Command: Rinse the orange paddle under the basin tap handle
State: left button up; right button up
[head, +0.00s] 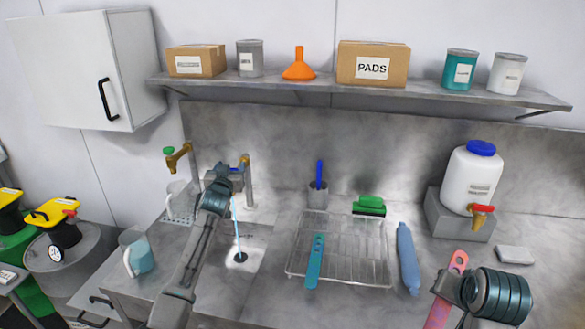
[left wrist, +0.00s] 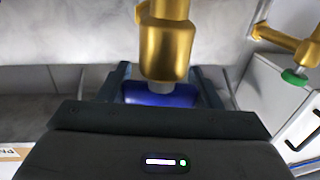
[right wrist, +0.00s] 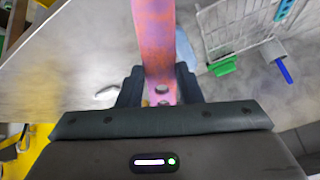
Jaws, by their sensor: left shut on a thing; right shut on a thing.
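The basin tap (head: 248,180) is brass on a grey post at the back of the basin (head: 249,266). My left gripper (head: 230,178) is shut on its blue tap handle (left wrist: 160,95), just under the brass valve body. A thin stream of water (head: 236,220) falls to the drain. The orange paddle (head: 437,309), a flat bar with holes in its end, has pink-purple smears along it. My right gripper (right wrist: 160,98) is shut on its holed end, at the right of the counter. The paddle's far end is cut off in the head view.
A wire rack (head: 345,255) holding a teal paddle (head: 315,262) lies between the basin and my right gripper. A pitcher (head: 137,253) is left.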

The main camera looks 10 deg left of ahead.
aim_at(448, 310)
pick_arm(q)
jog(key=y+b, duration=0.1)
jog(key=n+b, duration=0.1)
jog(key=b, duration=0.1)
jog(key=shift+f+y, duration=0.35)
jog(key=shift+y, duration=0.05)
pick_arm(e)
notch_tip(448, 310, down, 5)
pick_arm(q)
jog(key=shift+a+r+n+g+y+b, duration=0.1)
jog(key=shift+r+n+g+y+b, duration=0.2)
jog(key=shift+b, duration=0.6)
pick_arm(e)
jog(key=shift+f, duration=0.65)
jog(key=shift+r, duration=0.1)
pick_arm(q)
jog(key=o, duration=1)
jog(key=shift+s, duration=0.15)
jog(key=b+v, duration=0.3)
jog(key=v, duration=0.9)
pick_arm(e)
notch_tip(448, 310, down, 3)
jog(key=shift+f, duration=0.15)
